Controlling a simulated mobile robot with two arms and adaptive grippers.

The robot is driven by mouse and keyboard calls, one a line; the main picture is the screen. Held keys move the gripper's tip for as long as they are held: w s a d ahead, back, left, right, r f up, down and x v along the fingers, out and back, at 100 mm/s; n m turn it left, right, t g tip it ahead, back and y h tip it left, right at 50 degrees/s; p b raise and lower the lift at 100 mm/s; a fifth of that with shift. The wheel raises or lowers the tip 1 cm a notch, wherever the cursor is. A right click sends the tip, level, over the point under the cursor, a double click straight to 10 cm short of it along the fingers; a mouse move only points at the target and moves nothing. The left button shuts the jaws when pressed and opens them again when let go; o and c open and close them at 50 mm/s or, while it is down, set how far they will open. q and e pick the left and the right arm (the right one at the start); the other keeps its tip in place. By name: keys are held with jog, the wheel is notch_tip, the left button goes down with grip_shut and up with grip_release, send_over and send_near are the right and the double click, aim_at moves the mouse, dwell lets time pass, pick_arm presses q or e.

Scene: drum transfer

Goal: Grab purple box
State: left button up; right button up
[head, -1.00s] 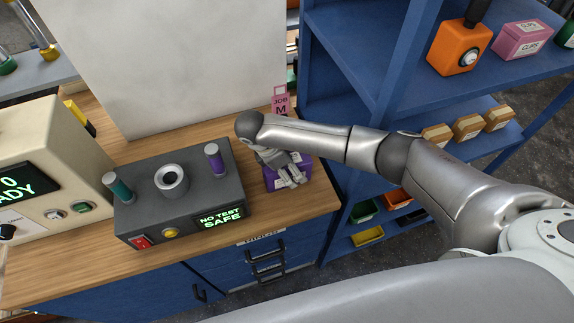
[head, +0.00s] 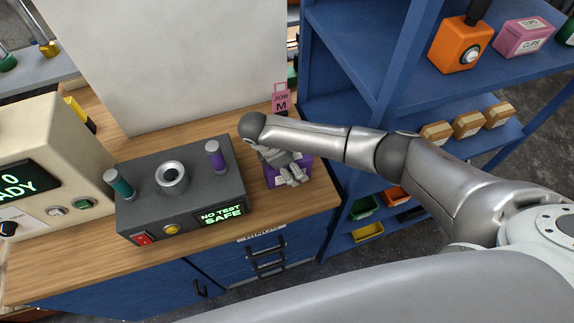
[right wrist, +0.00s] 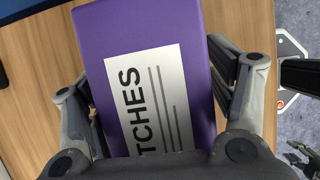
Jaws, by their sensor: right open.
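The purple box (head: 303,165) stands on the wooden worktop near its right end, partly hidden under my right arm and gripper in the head view. In the right wrist view the purple box (right wrist: 150,30) has a white label reading "TCHES", with the rest hidden. My right gripper (head: 291,179) is over the box. In the right wrist view my right gripper (right wrist: 160,85) is open, with one finger on either side of the box. Whether the fingers touch its sides I cannot tell. My left gripper is not in view.
A dark grey test unit (head: 180,190) with a teal and a purple cylinder stands left of the box. A cream machine (head: 50,165) is farther left. A blue shelf (head: 350,60) stands at the right. A pink "JOB M" tag (head: 281,99) is behind the box.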

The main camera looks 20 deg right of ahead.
jog(key=shift+c, duration=0.4)
jog(key=c, duration=1)
jog(key=shift+c, duration=0.3)
jog(key=shift+w+r, duration=0.1)
jog(key=shift+r, duration=0.1)
